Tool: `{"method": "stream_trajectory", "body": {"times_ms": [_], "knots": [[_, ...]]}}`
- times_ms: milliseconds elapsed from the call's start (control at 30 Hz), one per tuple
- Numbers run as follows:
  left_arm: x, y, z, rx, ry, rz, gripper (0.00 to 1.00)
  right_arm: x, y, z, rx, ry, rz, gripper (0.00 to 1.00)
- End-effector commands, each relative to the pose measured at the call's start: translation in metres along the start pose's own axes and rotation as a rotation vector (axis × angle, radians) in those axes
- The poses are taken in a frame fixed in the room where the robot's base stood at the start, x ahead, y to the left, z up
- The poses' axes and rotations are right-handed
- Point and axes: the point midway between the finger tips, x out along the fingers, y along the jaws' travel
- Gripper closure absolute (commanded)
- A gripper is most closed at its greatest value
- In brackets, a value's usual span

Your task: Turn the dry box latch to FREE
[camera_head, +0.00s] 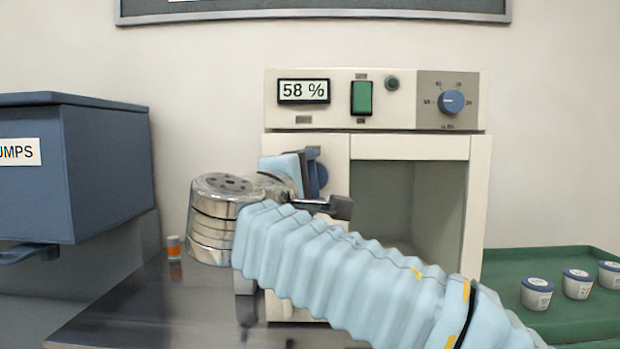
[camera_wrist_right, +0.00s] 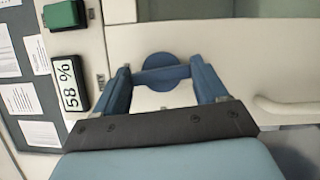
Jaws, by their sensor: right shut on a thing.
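The dry box (camera_head: 282,108) is a cream cabinet with a 58 % display (camera_head: 303,91), also in the right wrist view (camera_wrist_right: 70,86). The blue round latch (camera_head: 321,180) is on its front, left of the window, mostly hidden behind my gripper in the head view. In the right wrist view the latch (camera_wrist_right: 160,62) shows a disc with a bar across it. My right gripper (camera_wrist_right: 161,72) is shut on that bar, one blue finger at each end. It also shows in the head view (camera_head: 314,168). The latch markings cannot be read. My left gripper is out of view.
A green switch (camera_head: 361,98) and a blue dial (camera_head: 451,102) sit above the window (camera_head: 395,200). A dark blue bin (camera_head: 108,160) stands left. A green tray (camera_head: 510,262) with several small tubs is right. A small orange-banded vial (camera_head: 174,246) stands on the bench.

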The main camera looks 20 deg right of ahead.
Motion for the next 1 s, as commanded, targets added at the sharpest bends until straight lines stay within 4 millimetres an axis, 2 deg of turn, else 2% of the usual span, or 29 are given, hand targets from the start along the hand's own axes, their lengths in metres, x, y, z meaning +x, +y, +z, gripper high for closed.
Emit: {"method": "stream_trajectory", "body": {"times_ms": [300, 833, 867, 1000], "knots": [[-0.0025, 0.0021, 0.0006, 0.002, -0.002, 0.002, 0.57, 0.0005, 0.0001, 0.0003, 0.105, -0.002, -0.045, 0.58], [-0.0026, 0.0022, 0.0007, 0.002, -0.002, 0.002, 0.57, 0.0006, -0.0006, 0.0003, 0.126, -0.002, -0.054, 0.58], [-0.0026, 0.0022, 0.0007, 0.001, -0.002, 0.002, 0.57, 0.0006, -0.0006, 0.0003, 0.126, -0.002, -0.054, 0.25], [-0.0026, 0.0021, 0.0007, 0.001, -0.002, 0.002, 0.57, 0.0005, -0.0003, 0.0003, 0.125, -0.002, -0.053, 0.03]]}}
